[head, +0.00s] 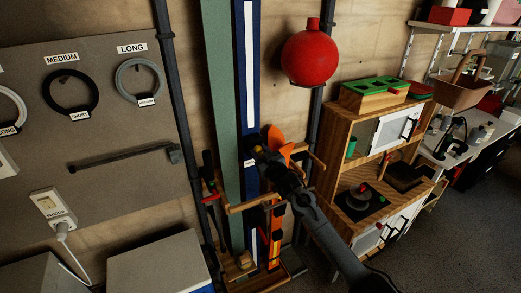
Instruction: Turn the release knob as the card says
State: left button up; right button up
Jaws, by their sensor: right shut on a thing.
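My right gripper (262,152) reaches in from the lower right and is in front of the blue upright board (246,90) with a white stripe. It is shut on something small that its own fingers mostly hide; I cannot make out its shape. An orange part (279,140) shows right behind the fingers, and I cannot tell if it belongs to what is held. A small white label (250,163) is on the blue board beside the fingers; its writing is too small to read. I cannot pick out the release knob for certain. My left gripper is not in view.
A wooden play kitchen (340,165) stands close to the right. A grey panel with coiled cables (68,92) is at left. A rack with an orange-and-black tool (276,235) is below the gripper.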

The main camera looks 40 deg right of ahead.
jog(key=n+p, duration=0.1)
jog(key=n, duration=0.2)
jog(key=shift+n+p, duration=0.35)
jog(key=shift+n, duration=1.05)
jog(key=o, duration=1)
jog(key=shift+o, duration=0.2)
